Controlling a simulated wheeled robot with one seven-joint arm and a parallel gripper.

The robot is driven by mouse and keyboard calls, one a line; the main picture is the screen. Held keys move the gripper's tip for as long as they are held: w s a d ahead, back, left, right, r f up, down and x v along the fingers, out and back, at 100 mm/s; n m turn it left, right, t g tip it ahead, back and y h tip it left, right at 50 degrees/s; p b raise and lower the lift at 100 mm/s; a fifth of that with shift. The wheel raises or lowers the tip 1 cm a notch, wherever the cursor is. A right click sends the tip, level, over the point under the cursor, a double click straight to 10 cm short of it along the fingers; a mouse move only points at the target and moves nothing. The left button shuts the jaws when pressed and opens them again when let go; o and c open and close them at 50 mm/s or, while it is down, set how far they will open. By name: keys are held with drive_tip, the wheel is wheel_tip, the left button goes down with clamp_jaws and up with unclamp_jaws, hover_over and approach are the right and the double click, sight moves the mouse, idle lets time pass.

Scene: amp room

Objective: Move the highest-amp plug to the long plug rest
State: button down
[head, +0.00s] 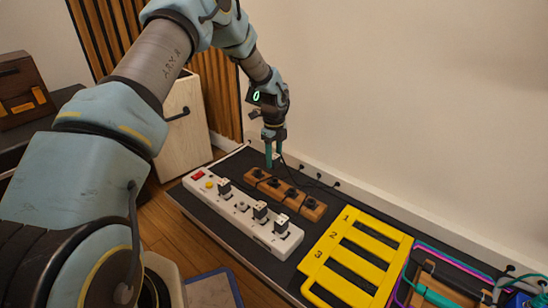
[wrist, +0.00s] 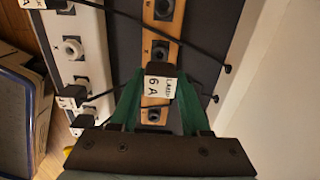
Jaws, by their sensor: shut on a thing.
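My gripper (head: 270,160) points down with its green fingers shut on a dark plug (wrist: 162,70), whose white label reads "LAMP 6 A" in the wrist view. In the head view the gripper is over the far left end of a long wooden block (head: 283,192) with several dark sockets, probably the long plug rest. The block also shows under the plug in the wrist view (wrist: 150,88); the gap between them is unclear. The white power strip (head: 210,193) holds plugs, including a left one (head: 225,188), a middle one (head: 260,211) and a right one (head: 281,224). Their ratings are unreadable.
A yellow rack (head: 322,268) numbered 1, 2, 3 lies right of the strip. A wooden item with coloured cables (head: 445,285) is at the lower right. Dark cords run from the wall side (head: 318,176) across the bench. The white wall (head: 400,120) stands close behind.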

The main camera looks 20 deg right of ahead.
sight(274, 168)
drive_tip(key=shift+f+b, duration=2.25)
drive_tip(key=shift+f, duration=0.8)
drive_tip(key=shift+c, duration=1.5)
unclamp_jaws()
wheel_tip(274, 168, up, 11)
drive_tip(key=p, duration=0.5)
drive_tip(key=shift+f, duration=0.1)
